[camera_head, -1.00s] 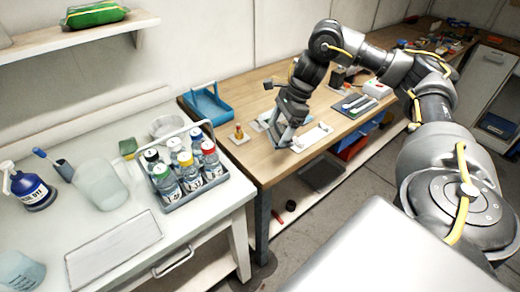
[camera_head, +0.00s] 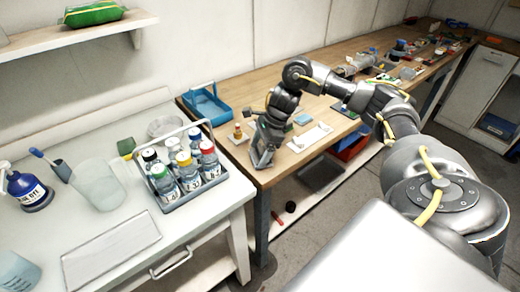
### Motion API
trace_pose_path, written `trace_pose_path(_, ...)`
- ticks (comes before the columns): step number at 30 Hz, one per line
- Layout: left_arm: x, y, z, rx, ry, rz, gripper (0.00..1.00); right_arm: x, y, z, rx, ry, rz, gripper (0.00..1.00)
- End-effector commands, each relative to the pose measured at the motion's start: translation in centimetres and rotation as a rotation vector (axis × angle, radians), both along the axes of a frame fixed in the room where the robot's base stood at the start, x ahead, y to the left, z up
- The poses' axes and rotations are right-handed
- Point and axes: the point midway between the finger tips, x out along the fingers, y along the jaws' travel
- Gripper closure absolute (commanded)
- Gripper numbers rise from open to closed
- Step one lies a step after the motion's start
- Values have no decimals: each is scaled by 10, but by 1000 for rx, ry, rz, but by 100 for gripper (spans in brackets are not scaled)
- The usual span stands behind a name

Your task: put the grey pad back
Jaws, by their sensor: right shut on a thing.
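My right gripper (camera_head: 262,158) is over the near left corner of the wooden workbench (camera_head: 287,165). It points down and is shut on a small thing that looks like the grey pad. The pad is mostly hidden by the fingers and is hard to tell from the grey gripper. I cannot tell whether it touches the bench top. A white sheet or plate (camera_head: 312,139) lies on the bench to the right of the gripper. A small blue-grey piece (camera_head: 302,119) lies behind that sheet. My left gripper is not in view.
A small yellow-and-red item (camera_head: 238,132) stands on a white square left of the gripper. A blue tray (camera_head: 206,106) is behind it. On the white table, a caddy (camera_head: 196,193) holds several capped bottles. Tools and parts crowd the bench's far end.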

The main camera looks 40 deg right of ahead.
Motion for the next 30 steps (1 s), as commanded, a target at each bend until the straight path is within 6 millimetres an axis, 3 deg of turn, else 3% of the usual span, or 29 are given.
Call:
trace_pose_path(10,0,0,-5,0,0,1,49,0,0,-5,-1,-1,1,46)
trace_pose_path(11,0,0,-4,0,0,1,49,0,0,-3,-1,-1,1,18)
trace_pose_path(15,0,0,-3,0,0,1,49,0,0,-3,-1,-1,1,0)
trace_pose_path(23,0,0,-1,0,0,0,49,0,0,0,-1,-1,1,0)
trace_pose_path(30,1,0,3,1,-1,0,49,-3,-11,29,-3,-8,0,0)
